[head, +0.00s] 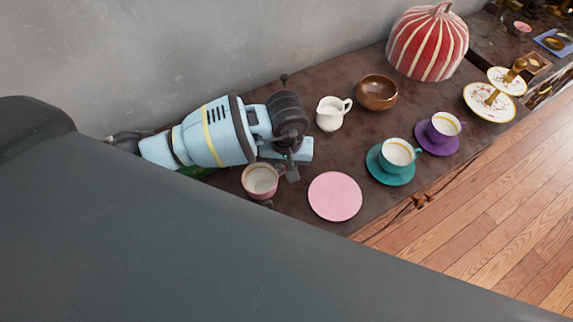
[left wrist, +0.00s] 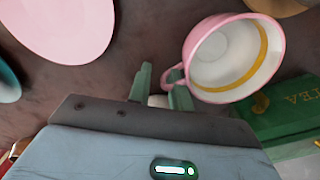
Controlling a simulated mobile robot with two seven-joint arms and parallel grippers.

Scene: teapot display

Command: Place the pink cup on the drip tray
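The pink cup (head: 260,181) stands near the counter's front edge in the head view, its opening up, with a pale inside and a yellow band. In the left wrist view the pink cup (left wrist: 225,58) is at the upper right, its handle toward my fingers. My left gripper (head: 290,172) is beside the cup; in the wrist view its green fingers (left wrist: 159,88) are apart, with the handle at the right finger's tip. I cannot tell whether they touch. I cannot identify a drip tray; a pink saucer (head: 335,196) lies bare right of the cup. My right gripper is not in view.
A green tea box (left wrist: 285,115) is beside the cup. A white jug (head: 330,115), a wooden bowl (head: 376,92), a teal cup (head: 397,153), a purple cup (head: 444,126) and a striped red pot (head: 427,45) stand farther right. A wall runs behind the counter.

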